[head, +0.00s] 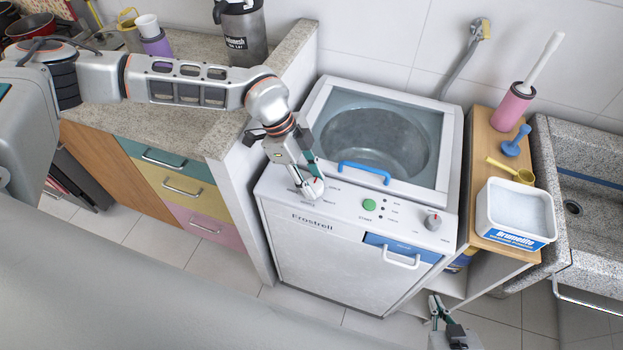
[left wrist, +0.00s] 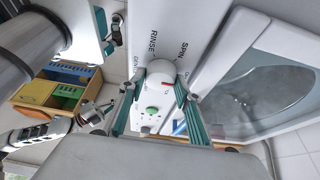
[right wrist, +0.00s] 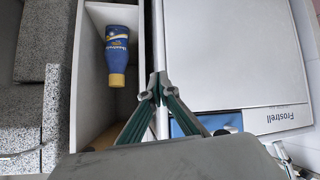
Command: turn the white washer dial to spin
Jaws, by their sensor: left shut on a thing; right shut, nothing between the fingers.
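The white washer dial (head: 317,187) sits at the left end of the washer's top panel. In the left wrist view the dial (left wrist: 157,72) is round, with a red mark on its side towards the picture's lower right. RINSE and SPIN are printed beside it; the red mark points at neither word. My left gripper (head: 312,181) reaches down over the dial and is shut on it, with a teal finger on each side in the left wrist view (left wrist: 166,80). My right gripper (head: 437,302) is shut and empty, low in front of the washer's right side; its fingertips meet in the right wrist view (right wrist: 159,88).
The washer lid (head: 375,140) is down, with a blue handle (head: 363,170). A white tub (head: 517,211) stands on the wooden shelf to the right. A blue bottle (right wrist: 117,50) lies in a compartment beside the washer.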

